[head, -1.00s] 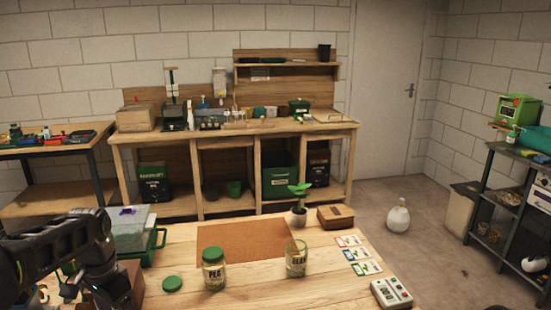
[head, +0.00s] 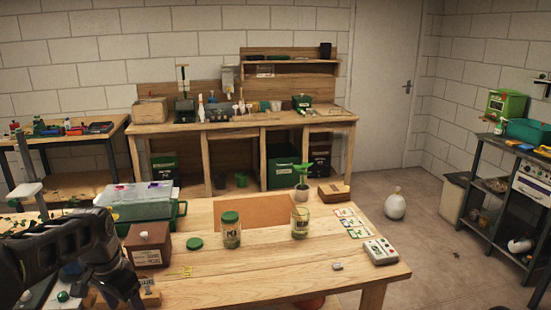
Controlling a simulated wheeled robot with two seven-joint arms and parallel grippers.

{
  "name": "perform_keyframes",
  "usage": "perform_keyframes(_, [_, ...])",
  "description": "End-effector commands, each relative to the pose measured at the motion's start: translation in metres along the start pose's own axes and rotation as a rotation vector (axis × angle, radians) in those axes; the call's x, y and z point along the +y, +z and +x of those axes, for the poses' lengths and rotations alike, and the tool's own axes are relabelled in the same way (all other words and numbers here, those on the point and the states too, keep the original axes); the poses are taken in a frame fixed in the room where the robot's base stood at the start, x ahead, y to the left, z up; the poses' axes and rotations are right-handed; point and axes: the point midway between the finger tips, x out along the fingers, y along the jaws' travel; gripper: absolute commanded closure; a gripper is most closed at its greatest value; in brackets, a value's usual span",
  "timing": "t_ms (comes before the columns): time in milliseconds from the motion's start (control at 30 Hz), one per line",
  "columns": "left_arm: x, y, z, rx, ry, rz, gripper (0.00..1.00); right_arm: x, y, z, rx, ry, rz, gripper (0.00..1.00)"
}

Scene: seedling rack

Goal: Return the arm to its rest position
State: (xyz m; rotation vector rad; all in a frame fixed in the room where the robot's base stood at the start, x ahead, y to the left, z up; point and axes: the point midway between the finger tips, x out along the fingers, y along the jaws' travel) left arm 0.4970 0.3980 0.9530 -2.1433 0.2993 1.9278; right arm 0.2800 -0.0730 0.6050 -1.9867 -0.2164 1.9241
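My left arm comes in from the left edge, dark and jointed. It bends down at the lower left of the head view, and my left gripper (head: 122,297) is at its lower end, near the bottom edge. Its fingers are too dark and cut off to tell whether they are open or shut, or whether they hold anything. It is in front of the left part of the wooden table (head: 260,270), close to a small labelled block. My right arm and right gripper are not in view.
A green-lidded jar (head: 231,232), an open jar (head: 299,224), a loose green lid (head: 195,243), a brown box (head: 148,247) and a green propagator tray (head: 180,212) stand on the table. A seedling pot (head: 302,190) is behind. The table's front middle is mostly clear.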

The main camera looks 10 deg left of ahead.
Motion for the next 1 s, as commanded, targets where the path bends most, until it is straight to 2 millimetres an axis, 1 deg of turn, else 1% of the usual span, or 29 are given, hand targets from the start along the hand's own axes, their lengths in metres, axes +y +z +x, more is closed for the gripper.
perform_keyframes(167, [0.001,-0.022,0.010,0.099,-0.020,-0.058,0.25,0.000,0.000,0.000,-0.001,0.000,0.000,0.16])
perform_keyframes(267, [0.007,-0.038,0.026,0.162,-0.019,-0.099,0.25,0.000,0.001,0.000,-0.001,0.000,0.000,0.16])
perform_keyframes(367, [0.021,-0.054,0.050,0.226,-0.002,-0.146,0.25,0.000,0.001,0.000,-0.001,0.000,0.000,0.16])
perform_keyframes(467, [0.045,-0.069,0.083,0.284,0.031,-0.201,0.25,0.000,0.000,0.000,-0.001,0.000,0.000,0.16])
perform_keyframes(567, [0.082,-0.078,0.127,0.330,0.083,-0.269,0.25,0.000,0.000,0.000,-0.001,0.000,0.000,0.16])
perform_keyframes(600, [0.102,-0.077,0.148,0.341,0.111,-0.302,0.25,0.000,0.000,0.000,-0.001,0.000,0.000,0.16])
perform_keyframes(667, [0.135,-0.072,0.180,0.351,0.154,-0.356,0.25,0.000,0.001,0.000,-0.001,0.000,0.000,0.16])
perform_keyframes(700, [0.159,-0.065,0.201,0.351,0.182,-0.393,0.25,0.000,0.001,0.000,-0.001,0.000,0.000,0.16])
perform_keyframes(767, [0.195,-0.049,0.229,0.339,0.221,-0.444,0.25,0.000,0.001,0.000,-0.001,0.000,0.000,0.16])
perform_keyframes(800, [0.218,-0.035,0.246,0.325,0.242,-0.474,0.25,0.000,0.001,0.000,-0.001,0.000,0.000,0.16])
perform_keyframes(867, [0.253,-0.010,0.268,0.291,0.272,-0.511,0.25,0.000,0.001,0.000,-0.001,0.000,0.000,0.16])
perform_keyframes(900, [0.275,0.009,0.279,0.262,0.289,-0.529,0.25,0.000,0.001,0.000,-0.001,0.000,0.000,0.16])
perform_keyframes(967, [0.304,0.038,0.293,0.213,0.310,-0.543,0.25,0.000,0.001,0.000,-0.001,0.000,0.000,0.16])
perform_keyframes(1000, [0.321,0.057,0.300,0.177,0.322,-0.545,0.25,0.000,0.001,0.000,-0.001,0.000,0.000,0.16])
